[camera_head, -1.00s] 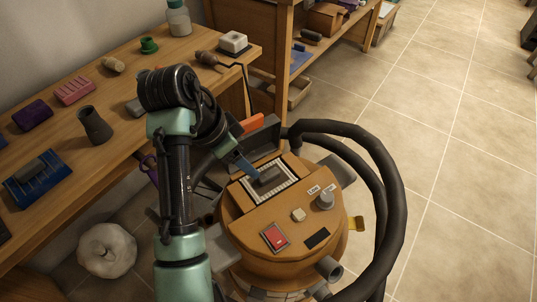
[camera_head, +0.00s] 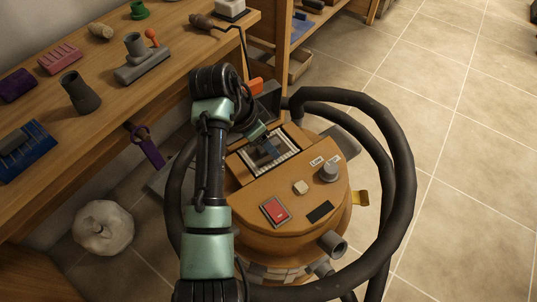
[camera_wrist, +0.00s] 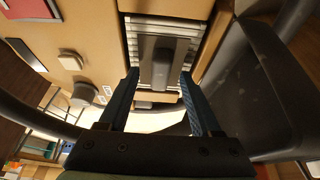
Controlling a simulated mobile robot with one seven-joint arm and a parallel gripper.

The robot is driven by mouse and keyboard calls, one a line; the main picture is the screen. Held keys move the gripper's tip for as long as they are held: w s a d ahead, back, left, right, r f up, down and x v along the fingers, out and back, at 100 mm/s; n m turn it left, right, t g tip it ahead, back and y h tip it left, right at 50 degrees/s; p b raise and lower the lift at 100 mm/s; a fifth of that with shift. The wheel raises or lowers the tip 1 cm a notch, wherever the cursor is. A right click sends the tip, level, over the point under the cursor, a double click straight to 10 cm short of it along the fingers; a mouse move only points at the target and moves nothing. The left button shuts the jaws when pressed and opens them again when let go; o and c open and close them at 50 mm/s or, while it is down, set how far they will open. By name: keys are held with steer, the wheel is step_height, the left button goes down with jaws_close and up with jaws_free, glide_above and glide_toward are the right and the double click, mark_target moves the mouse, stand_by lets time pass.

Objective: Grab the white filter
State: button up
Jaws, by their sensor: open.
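The white filter (camera_head: 283,162) is a ribbed white panel with a dark grey handle on its middle, set in an opening on top of the orange vacuum (camera_head: 285,225). The filter also shows in the wrist view (camera_wrist: 142,48), where its handle (camera_wrist: 163,60) stands near and roughly between the fingertips. My gripper (camera_head: 263,147) is over the filter. In the wrist view my gripper (camera_wrist: 159,75) is open, with one blue finger to each side of the handle's lower part. I cannot tell whether either finger touches it.
An open dark lid (camera_wrist: 250,90) stands close on the right in the wrist view. A thick black hose (camera_head: 402,190) loops around the vacuum. A wooden workbench (camera_head: 120,120) with tools is to the left. Tiled floor (camera_head: 460,190) is clear to the right.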

steer(key=shift+w+d+f, duration=0.15)
steer(key=shift+f, duration=0.3)
jaws_close()
steer(key=shift+r, duration=0.1)
